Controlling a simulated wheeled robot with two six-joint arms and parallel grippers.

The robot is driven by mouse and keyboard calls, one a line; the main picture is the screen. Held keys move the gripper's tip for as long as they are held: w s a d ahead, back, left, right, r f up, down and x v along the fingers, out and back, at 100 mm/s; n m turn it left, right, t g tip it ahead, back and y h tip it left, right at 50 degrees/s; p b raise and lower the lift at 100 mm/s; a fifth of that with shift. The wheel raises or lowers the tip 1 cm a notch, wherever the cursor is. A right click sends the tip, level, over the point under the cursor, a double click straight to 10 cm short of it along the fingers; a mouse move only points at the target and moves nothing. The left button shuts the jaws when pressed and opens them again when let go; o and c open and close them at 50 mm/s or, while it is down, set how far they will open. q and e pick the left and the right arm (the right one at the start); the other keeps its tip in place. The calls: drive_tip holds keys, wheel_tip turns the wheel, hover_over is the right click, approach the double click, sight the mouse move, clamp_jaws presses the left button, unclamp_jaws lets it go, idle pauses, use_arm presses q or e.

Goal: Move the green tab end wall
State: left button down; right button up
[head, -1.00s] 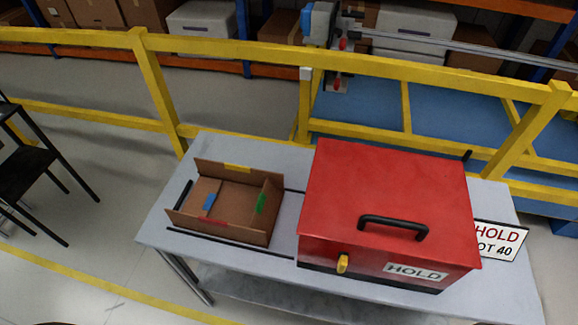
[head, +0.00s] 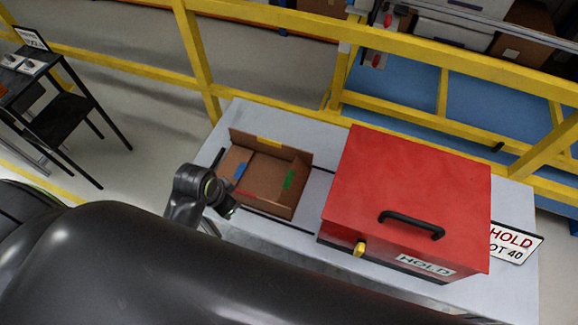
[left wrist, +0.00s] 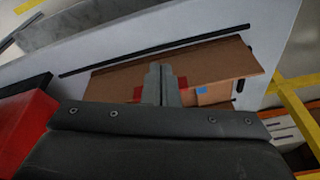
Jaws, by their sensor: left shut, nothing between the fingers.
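A shallow open brown cardboard box (head: 262,203) sits on the left part of the grey table. Its right end wall bears a green tab (head: 289,179). A blue tab (head: 241,170) is at its left end and a yellow tab (head: 269,142) on the back wall. My left gripper (head: 226,208) is shut and empty at the box's front left, near the red tab on the front wall. In the left wrist view the shut fingers (left wrist: 163,84) appear in front of the box wall (left wrist: 215,62), overlapping the red tab (left wrist: 181,82). I cannot tell whether they touch. My right gripper is not in view.
A red lidded case (head: 405,190) with a black handle and HOLD label stands right of the box. A HOLD sign (head: 513,243) is at the table's right end. A yellow rail (head: 290,95) runs behind the table (head: 240,112). A black stand (head: 65,120) is at far left.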

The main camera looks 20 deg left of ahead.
use_arm(q)
drive_tip(key=w+d+r+m+g+h, duration=0.1)
drive_tip(key=w+d+r+m, duration=0.1)
drive_tip(key=w+d+m, duration=0.15)
drive_tip(key=w+d+r+m+h, duration=0.1)
drive_tip(key=w+d+r+m, duration=0.2)
drive_tip(key=w+m, duration=0.15)
wheel_tip(320, 180, up, 4)
drive_tip(key=m+g+h, duration=0.2)
drive_tip(key=m, duration=0.4)
hover_over(290, 178)
drive_tip(key=f+p, duration=0.1)
drive_tip(key=f, duration=0.2)
drive_tip(key=f+p, duration=0.1)
drive_tip(key=f, duration=0.2)
drive_tip(key=d+f+p, duration=0.1)
drive_tip(key=f, duration=0.3)
drive_tip(key=shift+s+f+p, duration=0.1)
drive_tip(key=shift+s+p, duration=0.05)
drive_tip(key=shift+p, duration=0.2)
drive_tip(key=shift+a+f, duration=0.45)
drive_tip(key=shift+a, duration=0.05)
